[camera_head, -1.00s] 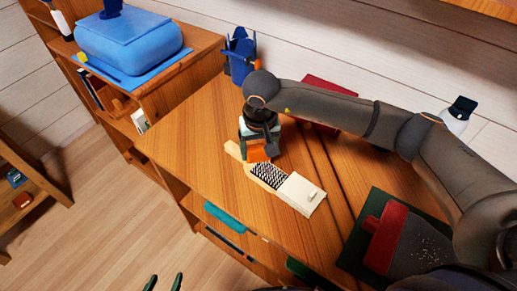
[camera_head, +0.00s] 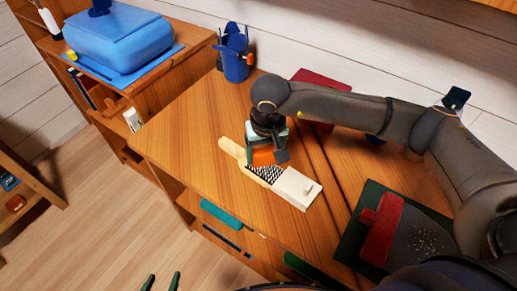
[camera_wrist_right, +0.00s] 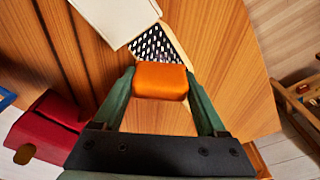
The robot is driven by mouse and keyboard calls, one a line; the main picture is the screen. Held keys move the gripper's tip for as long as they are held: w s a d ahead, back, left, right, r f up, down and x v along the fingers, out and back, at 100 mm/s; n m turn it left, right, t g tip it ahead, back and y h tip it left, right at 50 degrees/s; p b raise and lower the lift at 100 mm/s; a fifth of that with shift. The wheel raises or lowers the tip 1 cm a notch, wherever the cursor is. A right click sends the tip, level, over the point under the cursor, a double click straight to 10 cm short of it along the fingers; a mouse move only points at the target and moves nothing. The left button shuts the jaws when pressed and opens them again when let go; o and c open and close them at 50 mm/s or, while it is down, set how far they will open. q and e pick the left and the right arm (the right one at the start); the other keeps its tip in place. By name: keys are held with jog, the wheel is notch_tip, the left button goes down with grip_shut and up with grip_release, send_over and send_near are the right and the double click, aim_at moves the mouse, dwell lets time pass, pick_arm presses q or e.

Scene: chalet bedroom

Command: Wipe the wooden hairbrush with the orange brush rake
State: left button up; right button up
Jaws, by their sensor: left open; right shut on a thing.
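The wooden hairbrush (camera_head: 258,175) lies bristles up on the desk, its pale handle pointing to the back left. Its dark bristles also show in the right wrist view (camera_wrist_right: 149,43). A cream-white block (camera_head: 295,187) sits at or over its far end. My right gripper (camera_head: 268,151) is shut on the orange brush rake (camera_head: 264,158), which is at the handle-side edge of the bristles. The rake also shows between the fingers in the right wrist view (camera_wrist_right: 160,80). Whether it touches the bristles is hidden. My left gripper (camera_head: 161,282) is open and empty, low over the floor.
A dark green mat with a red-and-grey item (camera_head: 385,232) lies at the desk's right. A blue holder (camera_head: 234,62) stands at the back. A red object (camera_head: 318,80) is behind my right arm. A blue case (camera_head: 118,45) sits on the left cabinet. The desk's left part is clear.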

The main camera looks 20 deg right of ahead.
jog(key=shift+s+d+f+b, duration=0.1)
jog(key=shift+s+d, duration=0.2)
jog(key=shift+s, duration=0.25)
jog(key=shift+s+d+b, duration=0.15)
jog(key=shift+s+d, duration=0.2)
jog(key=shift+s, duration=0.15)
jog(key=shift+s+d+f+b, duration=0.1)
jog(key=shift+s+d, duration=0.2)
jog(key=shift+s, duration=0.25)
jog(key=shift+b, duration=0.5)
jog(key=shift+w+a+b, duration=0.5)
jog(key=shift+w, duration=0.3)
jog(key=shift+w+a+b, duration=0.45)
jog(key=shift+w+b, duration=0.05)
jog(key=shift+w, duration=0.25)
jog(key=shift+w+a+b, duration=0.35)
jog(key=shift+w+b, duration=0.05)
jog(key=shift+w, duration=0.1)
jog(key=shift+w+a+r+b, duration=0.1)
jog(key=shift+w+a+b, duration=0.25)
jog(key=shift+w, duration=0.2)
jog(key=shift+w+a+r+b, duration=0.1)
jog(key=shift+w+a+b, duration=0.15)
jog(key=shift+w, duration=0.25)
jog(key=shift+r+p, duration=1.7)
jog(key=shift+r, duration=1.3)
